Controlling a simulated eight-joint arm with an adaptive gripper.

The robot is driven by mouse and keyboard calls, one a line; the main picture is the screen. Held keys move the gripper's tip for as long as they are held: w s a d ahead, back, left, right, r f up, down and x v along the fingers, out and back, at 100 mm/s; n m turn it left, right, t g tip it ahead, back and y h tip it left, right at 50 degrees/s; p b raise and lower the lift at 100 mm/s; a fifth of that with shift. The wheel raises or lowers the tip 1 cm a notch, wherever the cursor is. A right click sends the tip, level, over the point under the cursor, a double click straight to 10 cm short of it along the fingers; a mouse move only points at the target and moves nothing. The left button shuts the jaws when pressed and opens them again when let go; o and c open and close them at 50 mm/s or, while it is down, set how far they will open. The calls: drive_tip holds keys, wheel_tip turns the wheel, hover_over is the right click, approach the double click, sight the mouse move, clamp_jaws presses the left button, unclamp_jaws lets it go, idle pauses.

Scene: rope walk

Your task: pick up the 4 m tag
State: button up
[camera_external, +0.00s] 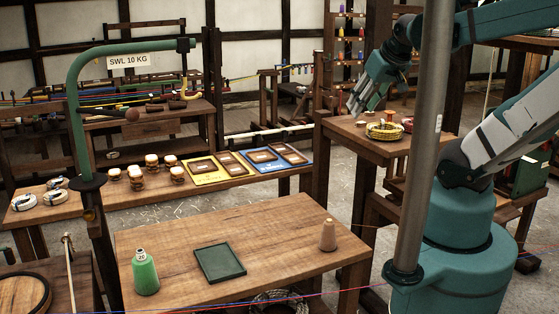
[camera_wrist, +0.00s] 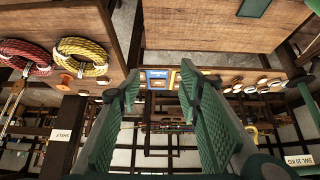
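I cannot make out a tag marked 4 m in either view. My gripper (camera_external: 362,98) is in the air at the left edge of the small right-hand table (camera_external: 440,138). In the wrist view its two green fingers (camera_wrist: 160,90) are wide apart with nothing between them. A yellow coil (camera_external: 382,131) lies on that table beside a red coil (camera_external: 407,123). Small round pieces lie by the coils, one orange-brown (camera_wrist: 66,81) and one paler (camera_wrist: 104,81); any marking on them is too small to read.
The front bench (camera_external: 285,225) holds a green bottle (camera_external: 145,274), a dark green tray (camera_external: 220,263) and a tan cone (camera_external: 328,236). The bench behind it holds white coils (camera_external: 25,201), several white-topped jars (camera_external: 152,163), and yellow (camera_external: 205,177) and blue (camera_external: 263,166) boards. A grey post (camera_external: 425,150) stands before my arm.

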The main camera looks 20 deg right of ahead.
drive_tip(key=shift+r, duration=0.1)
drive_tip(key=w+d+r+m+g, duration=0.25)
drive_tip(key=w+d+m, duration=0.35)
drive_tip(key=w, duration=0.6)
drive_tip(key=w+d+r+m+g, duration=0.1)
drive_tip(key=w+d+r+m, duration=0.2)
drive_tip(key=w+d, duration=0.7)
drive_tip(key=w+d+f+m+g, duration=0.1)
drive_tip(key=w+d+f+m, duration=0.2)
drive_tip(key=w+d, duration=0.3)
drive_tip(key=w+d+f+m+g+b, duration=0.1)
drive_tip(key=w+d+f+m, duration=0.2)
drive_tip(key=w+d+f, duration=0.2)
drive_tip(key=w+d+f+m+g, duration=0.1)
drive_tip(key=w+d+f, duration=0.3)
drive_tip(key=w+d, duration=0.4)
drive_tip(key=shift+w+f+m+g, duration=0.15)
drive_tip(key=shift+m+g, duration=0.2)
drive_tip(key=shift+m, duration=0.55)
drive_tip(key=shift+w+d+f, duration=0.15)
drive_tip(key=shift+d+f, duration=0.05)
drive_tip(key=shift+d, duration=0.1)
drive_tip(key=shift+f, duration=0.15)
